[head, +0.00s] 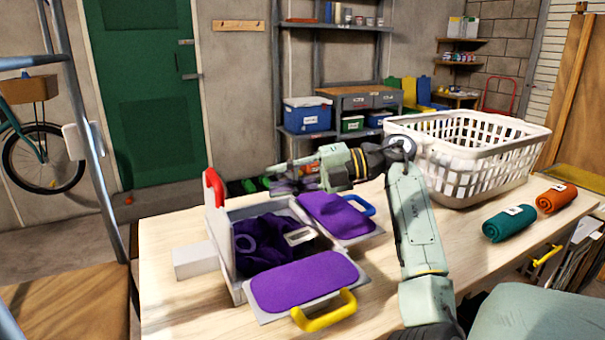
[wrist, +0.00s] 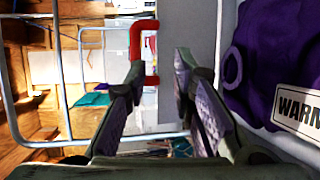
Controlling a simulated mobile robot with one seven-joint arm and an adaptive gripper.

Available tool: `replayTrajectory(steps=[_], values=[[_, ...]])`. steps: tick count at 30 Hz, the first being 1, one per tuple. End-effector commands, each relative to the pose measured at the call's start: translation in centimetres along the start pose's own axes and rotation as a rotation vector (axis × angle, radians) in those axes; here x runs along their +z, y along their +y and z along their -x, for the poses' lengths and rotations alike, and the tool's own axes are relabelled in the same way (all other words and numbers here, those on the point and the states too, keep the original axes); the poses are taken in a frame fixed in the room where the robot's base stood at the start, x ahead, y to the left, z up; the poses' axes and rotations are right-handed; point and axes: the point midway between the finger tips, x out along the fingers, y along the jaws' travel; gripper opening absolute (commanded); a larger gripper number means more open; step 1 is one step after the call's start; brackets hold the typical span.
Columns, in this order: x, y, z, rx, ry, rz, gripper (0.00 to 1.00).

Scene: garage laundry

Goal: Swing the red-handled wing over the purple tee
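The red-handled wing (head: 219,235) stands upright at the left side of the folding board, its red handle (head: 213,187) at the top. The purple tee (head: 262,243) lies bunched in the middle, with a white label. Purple fabric also covers the yellow-handled wing (head: 250,308) in front and the blue-handled wing (head: 372,230) at the back right. My gripper (head: 278,178) is behind the board, right of the red handle. In the wrist view my gripper (wrist: 160,66) is open and empty, with the red handle (wrist: 136,42) beyond its fingertips and the tee (wrist: 285,50) at the right.
A white laundry basket (head: 470,165) stands at the back right of the table. A rolled green towel (head: 509,224) and a rolled orange towel (head: 556,198) lie at the right. A light block (head: 194,260) sits left of the board. The table's front left is clear.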

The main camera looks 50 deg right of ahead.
Motion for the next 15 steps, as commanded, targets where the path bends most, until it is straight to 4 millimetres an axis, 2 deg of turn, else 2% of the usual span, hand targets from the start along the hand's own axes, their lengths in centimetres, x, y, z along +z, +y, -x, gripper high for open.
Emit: replayTrajectory(steps=[3,6,10,15], values=[[0.0,0.2,2.6,0.003,-0.004,0.001,0.23],[0.0,0.2,4.0,0.003,-0.002,0.001,0.23],[-0.1,0.3,5.2,0.004,0.000,0.004,0.23],[-0.1,0.3,5.7,0.005,0.000,0.004,0.23]])
